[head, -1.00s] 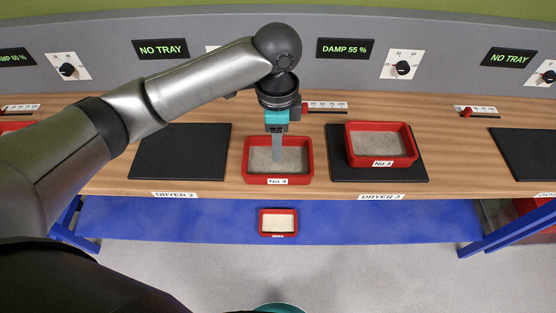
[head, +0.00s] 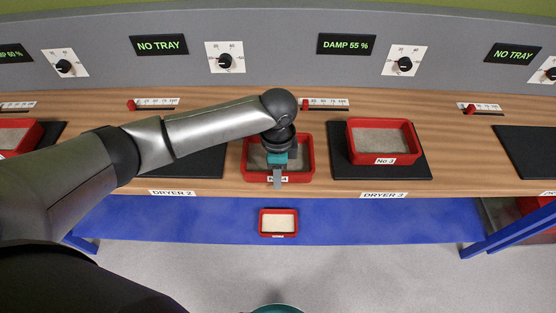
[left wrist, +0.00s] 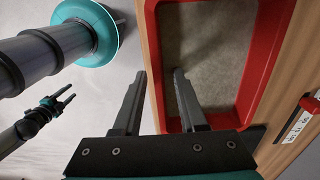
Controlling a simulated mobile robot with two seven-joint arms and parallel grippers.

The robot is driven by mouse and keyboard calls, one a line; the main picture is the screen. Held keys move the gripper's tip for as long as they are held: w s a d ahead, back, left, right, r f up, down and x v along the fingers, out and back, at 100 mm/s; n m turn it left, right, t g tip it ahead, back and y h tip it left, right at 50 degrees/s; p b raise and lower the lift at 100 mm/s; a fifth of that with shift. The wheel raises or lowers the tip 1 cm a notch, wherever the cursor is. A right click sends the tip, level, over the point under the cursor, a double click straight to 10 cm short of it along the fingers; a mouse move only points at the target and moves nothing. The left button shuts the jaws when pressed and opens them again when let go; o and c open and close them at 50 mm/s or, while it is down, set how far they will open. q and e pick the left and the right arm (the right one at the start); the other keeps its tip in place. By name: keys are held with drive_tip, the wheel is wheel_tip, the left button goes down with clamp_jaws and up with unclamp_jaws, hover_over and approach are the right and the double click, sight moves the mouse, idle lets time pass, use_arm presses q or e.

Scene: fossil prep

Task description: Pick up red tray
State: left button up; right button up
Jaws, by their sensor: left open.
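A red tray labelled No 4 (head: 309,160) with grey, grainy contents sits on the wooden counter between two black pads. It also shows in the left wrist view (left wrist: 262,50). My left gripper (head: 277,186) is open and points down over the tray's front wall, partly hiding the label. In the left wrist view my left gripper's fingers (left wrist: 160,76) appear on either side of that wall, one outside and one over the contents. Contact is not clear. My right gripper (left wrist: 62,98) shows small at the left of that view, its fingers apart and empty.
Red tray No 3 (head: 413,150) stands on a black pad (head: 420,172) to the right. A smaller red tray (head: 261,223) lies lower down, over the blue surface (head: 370,222). Another red tray (head: 30,136) is at far left. The left pad (head: 195,165) is clear.

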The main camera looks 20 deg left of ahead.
use_arm(q)
clamp_jaws()
drive_tip(key=shift+w+r, duration=0.1)
idle(1.3)
